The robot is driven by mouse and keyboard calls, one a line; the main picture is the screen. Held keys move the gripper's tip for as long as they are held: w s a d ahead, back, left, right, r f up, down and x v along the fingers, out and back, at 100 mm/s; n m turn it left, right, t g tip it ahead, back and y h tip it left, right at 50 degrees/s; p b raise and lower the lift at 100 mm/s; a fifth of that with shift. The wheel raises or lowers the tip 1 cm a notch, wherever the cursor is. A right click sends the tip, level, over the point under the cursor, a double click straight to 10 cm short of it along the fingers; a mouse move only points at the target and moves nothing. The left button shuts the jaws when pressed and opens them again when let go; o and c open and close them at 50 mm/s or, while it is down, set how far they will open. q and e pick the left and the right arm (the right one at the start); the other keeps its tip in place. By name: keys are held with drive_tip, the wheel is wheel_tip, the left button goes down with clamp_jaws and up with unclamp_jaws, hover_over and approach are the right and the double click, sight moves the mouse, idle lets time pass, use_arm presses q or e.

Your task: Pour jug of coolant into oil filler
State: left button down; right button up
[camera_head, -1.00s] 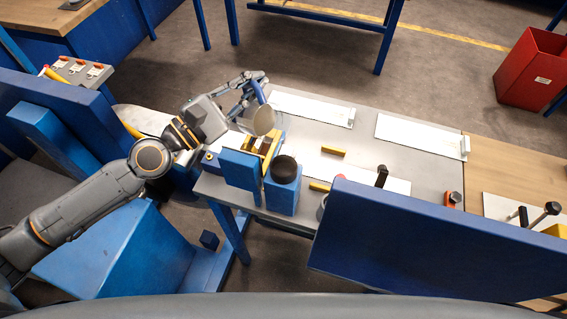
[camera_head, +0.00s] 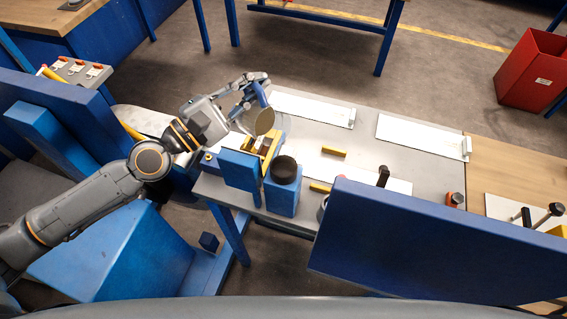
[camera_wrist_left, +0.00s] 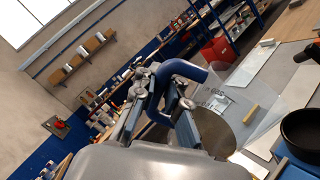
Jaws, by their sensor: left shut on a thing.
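The jug (camera_head: 258,122) has a blue handle (camera_head: 259,94), clear walls and a round grey-brown area. My left gripper (camera_head: 250,84) is shut on this handle, which also shows in the left wrist view (camera_wrist_left: 190,68). The jug looks tilted and is held over the left end of the grey bench. A blue block (camera_head: 282,197) with a round black opening (camera_head: 284,169) on top, apparently the oil filler, stands below and right of the jug. The black opening also shows at the right edge of the left wrist view (camera_wrist_left: 303,128). I cannot see any liquid flowing.
A blue upright plate (camera_head: 240,170) and yellow parts stand beside the filler block. White boards (camera_head: 312,108) and small yellow bars lie on the grey bench (camera_head: 375,150). A large blue panel (camera_head: 430,240) rises at the front right. A red bin (camera_head: 530,72) stands on the floor.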

use_arm(q)
drive_tip(key=shift+s+d+m, duration=0.15)
drive_tip(key=shift+s+m, duration=0.15)
drive_tip(key=shift+m, duration=0.2)
drive_tip(key=shift+b, duration=0.35)
idle(0.4)
drive_tip(key=shift+s+d+f+m+h+b, duration=0.1)
drive_tip(key=shift+s+d+m+h+b, duration=0.3)
drive_tip(key=shift+m, duration=0.5)
idle(1.1)
drive_tip(key=shift+s+d+r+m+g+p, duration=0.2)
drive_tip(key=shift+s+d+r+m+p, duration=0.1)
drive_tip(key=shift+s+m+p, duration=0.2)
drive_tip(key=shift+s+d+r+m+g+p, duration=0.25)
drive_tip(key=shift+s+m+p, duration=0.2)
drive_tip(key=shift+m, duration=0.15)
idle(1.4)
drive_tip(key=shift+s+d+r+m+g+h+p, duration=0.2)
drive_tip(key=shift+s+m, duration=0.15)
drive_tip(key=shift+m, duration=0.15)
drive_tip(key=shift+s+d+r+m+g+h+p, duration=0.1)
drive_tip(key=shift+s+d+m+h+p, duration=0.15)
drive_tip(key=shift+m, duration=0.25)
idle(1.1)
drive_tip(key=shift+s, duration=0.1)
